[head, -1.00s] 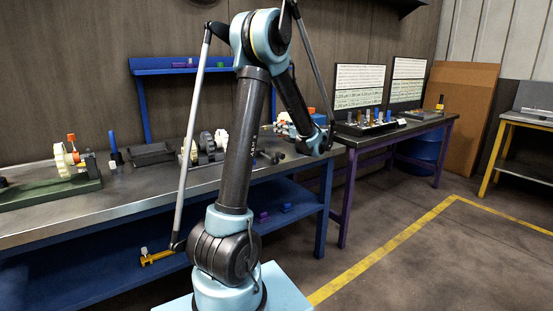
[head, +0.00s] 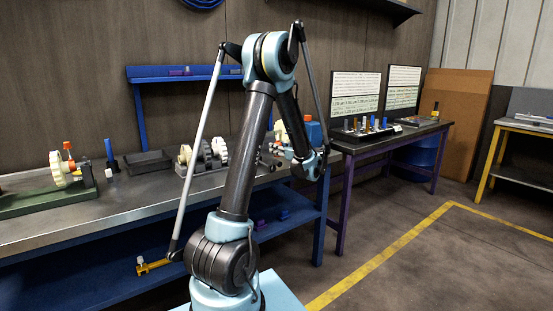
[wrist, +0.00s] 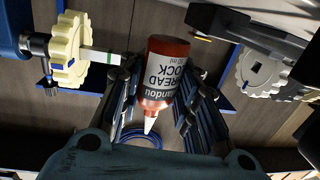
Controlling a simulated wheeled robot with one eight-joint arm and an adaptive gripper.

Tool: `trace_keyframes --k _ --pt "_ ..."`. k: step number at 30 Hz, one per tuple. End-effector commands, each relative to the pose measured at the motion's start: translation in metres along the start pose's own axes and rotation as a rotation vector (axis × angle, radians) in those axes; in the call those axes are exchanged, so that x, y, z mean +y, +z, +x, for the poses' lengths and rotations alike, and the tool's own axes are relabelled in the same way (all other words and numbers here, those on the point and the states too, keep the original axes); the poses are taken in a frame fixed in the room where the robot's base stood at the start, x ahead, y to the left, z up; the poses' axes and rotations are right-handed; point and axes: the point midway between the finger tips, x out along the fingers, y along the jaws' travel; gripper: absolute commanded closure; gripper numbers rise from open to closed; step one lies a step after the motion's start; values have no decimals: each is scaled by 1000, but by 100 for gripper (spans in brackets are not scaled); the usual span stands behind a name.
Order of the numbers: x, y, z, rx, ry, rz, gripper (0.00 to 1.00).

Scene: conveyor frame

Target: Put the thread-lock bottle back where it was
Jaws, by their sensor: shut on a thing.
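The thread-lock bottle (wrist: 168,70) is red with a white label and a pale pointed nozzle. In the wrist view its nozzle points down the picture, toward my palm; the blue cable coil from the high wall is also low there, so this view looks upside down. My gripper (wrist: 163,88) is shut on the bottle, with one dark finger on each side. In the head view my wrist is over the right end of the long workbench (head: 150,206); fingers and bottle cannot be made out there.
Cream gears on a stand (head: 205,155), a dark tray (head: 148,161), and a green-based gear fixture (head: 62,192) stand on the bench. A rack of small bottles (head: 366,131) and two display boards stand on the right table (head: 400,134). Bare bench shows along the front.

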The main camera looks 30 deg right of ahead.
Motion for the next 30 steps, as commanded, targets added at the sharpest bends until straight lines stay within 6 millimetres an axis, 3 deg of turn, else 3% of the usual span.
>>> trace_keyframes --k 9,21,22,24,30 --pt "0 35 1 0 0 0 97" --pt "0 40 1 0 1 0 97" --pt "0 40 1 0 1 0 68" --pt "1 40 1 0 1 0 52" --pt "1 40 1 0 2 0 50"
